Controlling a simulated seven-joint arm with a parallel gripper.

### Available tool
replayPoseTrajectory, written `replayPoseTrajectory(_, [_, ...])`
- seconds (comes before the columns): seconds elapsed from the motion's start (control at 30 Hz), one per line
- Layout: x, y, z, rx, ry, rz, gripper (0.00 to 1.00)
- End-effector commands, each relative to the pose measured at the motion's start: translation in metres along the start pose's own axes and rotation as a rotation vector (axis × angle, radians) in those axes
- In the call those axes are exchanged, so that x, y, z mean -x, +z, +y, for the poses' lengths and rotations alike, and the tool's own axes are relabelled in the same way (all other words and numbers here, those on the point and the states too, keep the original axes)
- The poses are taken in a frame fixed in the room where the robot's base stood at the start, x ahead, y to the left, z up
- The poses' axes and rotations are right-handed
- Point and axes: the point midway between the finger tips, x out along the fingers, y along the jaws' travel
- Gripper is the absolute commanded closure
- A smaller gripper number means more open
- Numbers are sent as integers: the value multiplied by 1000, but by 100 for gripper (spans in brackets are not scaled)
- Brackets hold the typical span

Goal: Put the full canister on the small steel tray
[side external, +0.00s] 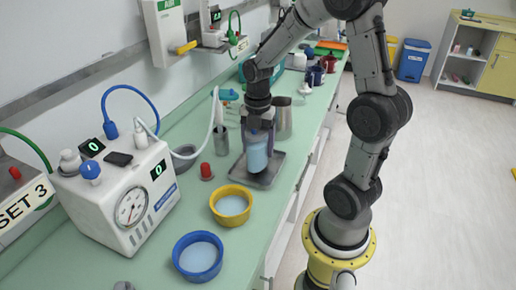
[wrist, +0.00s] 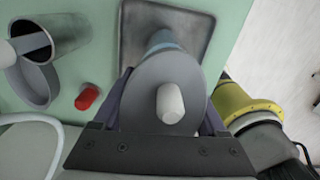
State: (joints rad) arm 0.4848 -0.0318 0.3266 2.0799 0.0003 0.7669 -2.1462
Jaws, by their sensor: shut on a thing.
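The canister (side external: 257,156) is light blue in the side view. In the wrist view I look down on its round grey lid with a pale knob (wrist: 171,104), and some blue body shows beyond the lid. My gripper (side external: 259,127) is shut on the canister, with a finger on each side in the wrist view. The small steel tray (side external: 270,177) lies on the green counter under the canister, and part of it also shows in the wrist view (wrist: 134,27). The canister is upright over the tray; I cannot tell whether its base touches it.
A red-capped item (side external: 206,171) and a grey metal cup (side external: 221,140) stand left of the tray. A steel jug (side external: 283,118) is close behind. Yellow (side external: 232,205) and blue (side external: 197,256) bowls are in front. The gauge machine (side external: 118,194) stands at left.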

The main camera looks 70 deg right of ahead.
Motion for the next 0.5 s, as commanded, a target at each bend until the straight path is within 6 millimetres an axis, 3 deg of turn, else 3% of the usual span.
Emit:
replayPoseTrajectory(0.1, [-9, 0, 0, 0, 0, 0, 94])
replayPoseTrajectory(0.5, [-13, 0, 0, 0, 1, -1, 94])
